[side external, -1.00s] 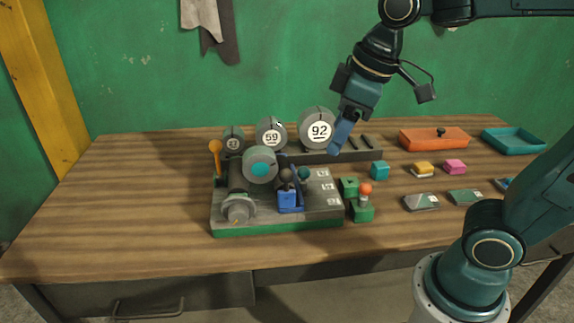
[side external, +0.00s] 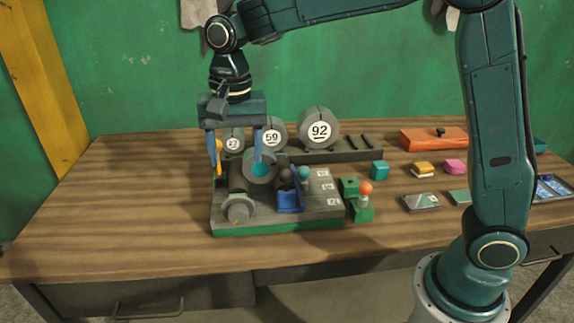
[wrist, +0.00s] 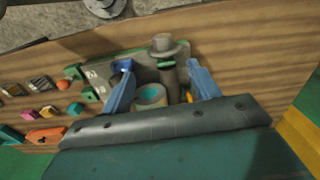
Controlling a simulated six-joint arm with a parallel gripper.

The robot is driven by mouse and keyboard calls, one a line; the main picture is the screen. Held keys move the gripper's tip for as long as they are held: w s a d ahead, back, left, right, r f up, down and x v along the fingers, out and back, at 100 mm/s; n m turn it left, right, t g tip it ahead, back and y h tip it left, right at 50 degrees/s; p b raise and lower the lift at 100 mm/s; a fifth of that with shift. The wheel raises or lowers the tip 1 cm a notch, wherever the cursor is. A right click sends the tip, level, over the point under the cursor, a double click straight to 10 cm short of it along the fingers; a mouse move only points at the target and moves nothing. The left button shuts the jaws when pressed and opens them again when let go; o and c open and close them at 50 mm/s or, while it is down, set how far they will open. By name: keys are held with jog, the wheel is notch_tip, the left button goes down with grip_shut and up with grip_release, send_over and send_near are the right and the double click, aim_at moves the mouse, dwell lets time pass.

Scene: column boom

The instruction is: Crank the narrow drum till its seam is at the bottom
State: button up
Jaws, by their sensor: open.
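A grey block with a green edge (side external: 290,225) carries a slim dark cylinder (side external: 237,180) with a pale flanged end (side external: 238,208), and a wider grey drum with a teal face (side external: 260,168). I cannot tell for sure which is the narrow drum, and I make out no seam on either. An orange lever (side external: 219,148) stands at the block's left, partly behind a finger; it also shows in the wrist view (wrist: 189,97). My gripper (side external: 238,166) is open and points down, with its blue fingers either side of the cylinder and teal-faced drum, apparently holding nothing.
Round grey discs marked 59 (side external: 272,136) and 92 (side external: 319,131) stand in a rack behind, with a smaller one. A blue clamp-like part (side external: 290,200) is beside the drum. Green blocks (side external: 362,212) and small coloured items lie right. The table's left side is clear.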

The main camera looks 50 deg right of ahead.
aim_at(238, 208)
jog(key=shift+w+a+f+m, duration=0.25)
jog(key=shift+w+m, duration=0.05)
jog(key=shift+f, duration=0.1)
notch_tip(238, 208, down, 14)
jog(key=shift+r, duration=0.2)
dwell(0.5)
jog(key=c, duration=1)
